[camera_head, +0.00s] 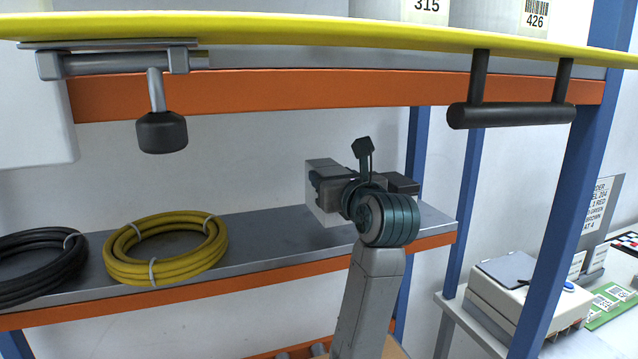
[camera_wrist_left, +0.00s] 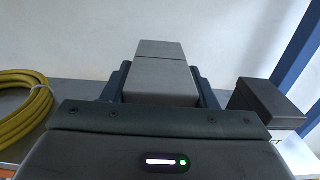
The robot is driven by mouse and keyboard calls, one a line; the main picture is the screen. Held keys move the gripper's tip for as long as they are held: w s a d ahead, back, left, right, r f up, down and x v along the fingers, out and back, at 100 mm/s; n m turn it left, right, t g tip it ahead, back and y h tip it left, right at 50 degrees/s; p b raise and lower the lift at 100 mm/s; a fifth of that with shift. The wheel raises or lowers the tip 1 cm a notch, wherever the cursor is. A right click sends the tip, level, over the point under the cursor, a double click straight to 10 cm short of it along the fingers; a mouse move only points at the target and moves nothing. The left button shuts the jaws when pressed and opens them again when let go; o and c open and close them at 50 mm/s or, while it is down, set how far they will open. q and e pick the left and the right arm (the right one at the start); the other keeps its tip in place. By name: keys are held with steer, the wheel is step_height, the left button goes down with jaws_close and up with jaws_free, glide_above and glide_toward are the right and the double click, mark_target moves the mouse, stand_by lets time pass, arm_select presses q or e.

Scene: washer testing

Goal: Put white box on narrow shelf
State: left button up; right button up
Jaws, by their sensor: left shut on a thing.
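The white box (camera_head: 322,208), grey-white in this light, is at the right part of the shelf with the orange front edge (camera_head: 270,222). My left gripper (camera_head: 335,183) reaches up from below and is shut on the box. In the left wrist view the box (camera_wrist_left: 155,52) sits between the two dark fingers (camera_wrist_left: 160,85). The box looks upright at shelf height. I cannot tell whether its underside touches the shelf, and the gripper hides part of it. My right gripper is not in view.
A yellow hose coil (camera_head: 165,262) and a black hose coil (camera_head: 38,268) lie on the shelf to the left. A dark-topped block (camera_wrist_left: 262,102) stands right of the gripper. Blue posts (camera_head: 560,200) stand right.

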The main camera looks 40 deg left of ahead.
arm_select(q)
steer(key=a, duration=0.2)
steer(key=a+p, duration=0.1)
steer(key=a, duration=0.1)
steer(key=shift+w+a+f, duration=0.15)
steer(key=shift+w+f, duration=0.05)
steer(key=shift+f+p, duration=0.9)
steer(key=shift+f, duration=0.85)
steer(key=shift+f, duration=0.1)
steer(key=o, duration=1.2)
